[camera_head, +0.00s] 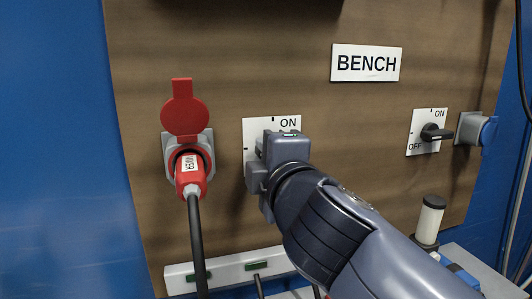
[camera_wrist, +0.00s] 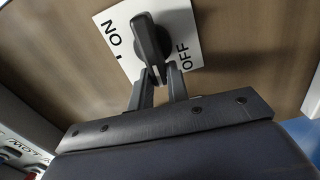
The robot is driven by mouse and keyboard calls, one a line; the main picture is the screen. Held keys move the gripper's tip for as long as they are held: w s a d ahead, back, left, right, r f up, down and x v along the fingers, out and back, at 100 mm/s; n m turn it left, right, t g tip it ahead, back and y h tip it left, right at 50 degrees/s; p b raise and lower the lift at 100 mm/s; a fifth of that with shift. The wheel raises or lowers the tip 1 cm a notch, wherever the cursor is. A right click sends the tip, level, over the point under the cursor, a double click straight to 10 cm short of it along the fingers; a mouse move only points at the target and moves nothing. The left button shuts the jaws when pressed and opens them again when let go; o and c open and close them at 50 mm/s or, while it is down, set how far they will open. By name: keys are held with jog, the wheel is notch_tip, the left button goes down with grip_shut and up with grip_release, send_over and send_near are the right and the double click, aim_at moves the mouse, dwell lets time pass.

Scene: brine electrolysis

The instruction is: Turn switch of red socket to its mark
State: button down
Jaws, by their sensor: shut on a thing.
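The red socket (camera_head: 185,118) has its lid raised, and a red plug (camera_head: 190,178) with a black cable sits in it. Its switch plate (camera_head: 254,128), marked ON, is just to the right, largely covered by my gripper (camera_head: 262,160). In the wrist view the white plate (camera_wrist: 199,30) shows ON at left and OFF at right. The black switch handle (camera_wrist: 150,40) crosses it, its near end between the fingertips of my gripper (camera_wrist: 162,78), towards the plate edge beside OFF. My gripper is shut on the handle. A short mark shows below ON; the edge behind the fingers is hidden.
A second ON/OFF switch (camera_head: 435,132) and a blue socket (camera_head: 477,131) are at right on the brown panel under a BENCH sign (camera_head: 366,63). A white strip (camera_head: 228,268) runs below. A white-and-black cylinder (camera_head: 430,220) stands at lower right.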

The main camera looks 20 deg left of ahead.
jog(key=shift+f+n, duration=0.2)
jog(key=shift+n, duration=0.4)
jog(key=c, duration=1.4)
grip_release()
jog(key=shift+o, duration=0.2)
jog(key=b+v, duration=0.1)
jog(key=v, duration=1)
jog(key=shift+w+a, duration=0.1)
jog(key=shift+a, duration=0.1)
jog(key=p+x, duration=0.1)
jog(key=x, duration=0.9)
jog(key=shift+w, duration=0.3)
jog(key=shift+r, duration=0.1)
